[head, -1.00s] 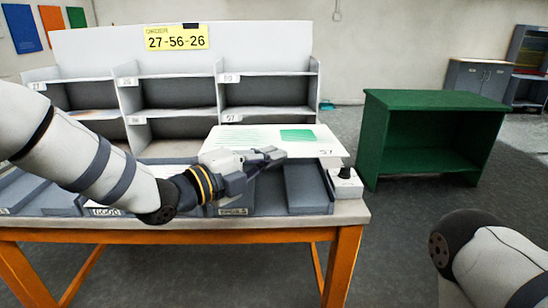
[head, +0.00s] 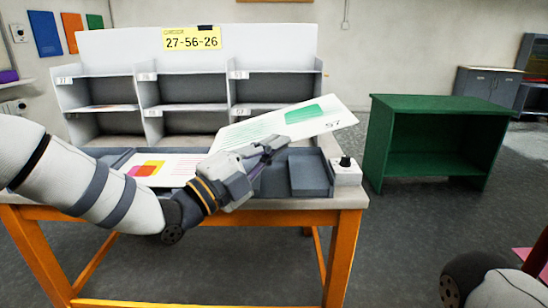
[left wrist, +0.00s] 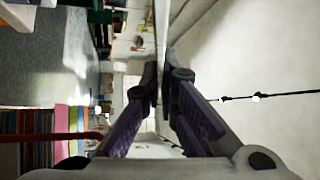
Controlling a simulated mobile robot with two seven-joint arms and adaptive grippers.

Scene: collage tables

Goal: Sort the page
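My left gripper (head: 266,150) is shut on the near edge of a white page (head: 262,126) with green lines, a green block and a number that looks like 57. The page is held above the table, tilted up to the right, in front of the pigeonhole rack (head: 190,50). In the left wrist view the page (left wrist: 161,30) shows edge-on between the fingers (left wrist: 165,78). A yellow sign (head: 191,38) on the rack reads 27-56-26. Another page (head: 180,164) with an orange, yellow and magenta print lies on the table, partly behind my left arm. My right gripper is out of view.
Grey trays (head: 310,175) line the front of the orange-legged table (head: 300,203). A small white box with a black knob (head: 345,172) stands at its right corner. A green shelf unit (head: 440,140) stands to the right, with open floor between.

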